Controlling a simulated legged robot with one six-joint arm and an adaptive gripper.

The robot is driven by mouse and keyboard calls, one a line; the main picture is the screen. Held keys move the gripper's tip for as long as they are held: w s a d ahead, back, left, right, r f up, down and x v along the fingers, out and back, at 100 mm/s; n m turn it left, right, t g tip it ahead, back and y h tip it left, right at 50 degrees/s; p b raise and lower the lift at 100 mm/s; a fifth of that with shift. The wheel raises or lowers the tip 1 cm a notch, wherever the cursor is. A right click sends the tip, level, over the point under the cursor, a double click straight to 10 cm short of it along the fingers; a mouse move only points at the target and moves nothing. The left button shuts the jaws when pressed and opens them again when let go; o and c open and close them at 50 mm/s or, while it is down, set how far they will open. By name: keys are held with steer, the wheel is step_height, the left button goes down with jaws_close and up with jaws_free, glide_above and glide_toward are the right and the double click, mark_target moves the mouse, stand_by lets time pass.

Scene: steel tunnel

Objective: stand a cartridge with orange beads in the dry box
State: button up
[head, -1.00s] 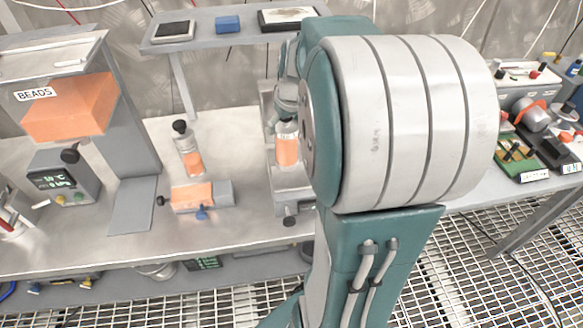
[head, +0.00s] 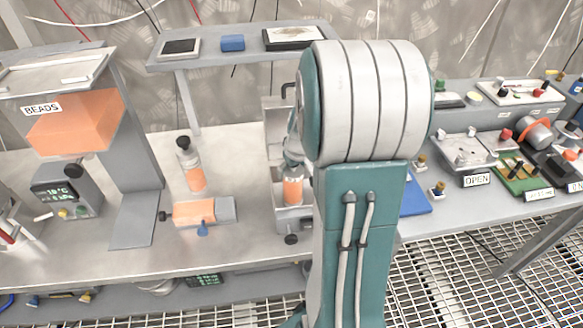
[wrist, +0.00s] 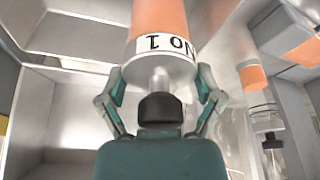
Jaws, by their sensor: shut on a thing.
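My gripper (head: 293,166) is shut on the neck of a cartridge with orange beads (head: 292,190), just below its black cap. The wrist view shows the cartridge (wrist: 160,20) close up, its white band lettered "NO 1", with my gripper (wrist: 160,95) around the neck. The cartridge is upright and its lower end is at the open grey dry box (head: 279,118). I cannot tell whether it touches the floor. The box's bare walls show in the wrist view (wrist: 65,105). A second cartridge with orange beads (head: 195,178) stands on the bench to the left.
A grey-and-orange fixture with a blue knob (head: 203,212) lies left of the box. The BEADS hopper (head: 75,122) and a gauge unit (head: 68,188) stand farther left. A shelf (head: 195,55) is behind. Switch panels (head: 475,150) are at the right. My arm hides the box's right side.

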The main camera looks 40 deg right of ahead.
steer(key=shift+d, duration=0.25)
steer(key=o, duration=1.1)
steer(key=shift+a, duration=0.2)
steer(key=shift+a, duration=0.1)
